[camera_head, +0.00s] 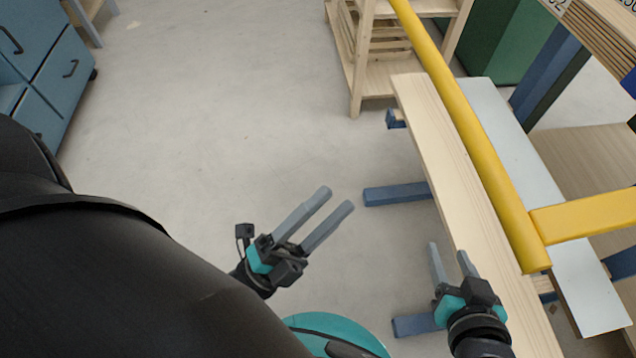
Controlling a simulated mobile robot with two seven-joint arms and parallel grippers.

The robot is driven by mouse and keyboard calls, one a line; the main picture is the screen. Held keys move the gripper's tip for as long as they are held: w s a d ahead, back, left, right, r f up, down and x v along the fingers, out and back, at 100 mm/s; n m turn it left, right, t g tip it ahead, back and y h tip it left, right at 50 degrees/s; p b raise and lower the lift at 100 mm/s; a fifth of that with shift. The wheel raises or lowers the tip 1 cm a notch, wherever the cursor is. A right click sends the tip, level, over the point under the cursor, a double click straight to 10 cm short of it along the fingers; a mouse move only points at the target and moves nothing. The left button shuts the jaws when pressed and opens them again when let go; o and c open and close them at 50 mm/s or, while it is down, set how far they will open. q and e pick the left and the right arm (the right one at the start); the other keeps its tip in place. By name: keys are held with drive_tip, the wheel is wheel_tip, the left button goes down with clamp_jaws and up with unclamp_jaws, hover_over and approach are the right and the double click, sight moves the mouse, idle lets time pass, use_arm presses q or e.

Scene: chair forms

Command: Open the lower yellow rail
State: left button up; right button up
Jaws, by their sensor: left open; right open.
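A long yellow rail (470,128) runs diagonally above the wooden bench from the top of the picture to its near end at the right. A flat yellow bar (590,214) joins it near that end and runs off to the right edge. My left gripper (338,198) is open and empty over the bare floor, left of the bench. My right gripper (450,250) is open and empty near the bench's left edge, a little left of the rail's near end. Neither gripper appears to touch the rail.
A light wooden plank (440,120) and a pale board (490,105) lie beneath the rail. Blue beams (396,194) stick out left at floor level. A wooden shelf (358,70) stands behind, blue cabinets (60,75) at upper left. The floor (220,120) between is clear.

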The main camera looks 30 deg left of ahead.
use_arm(q)
drive_tip(key=shift+v, duration=0.8)
use_arm(e)
drive_tip(key=shift+r, duration=0.1)
use_arm(q)
drive_tip(key=shift+c, duration=0.4)
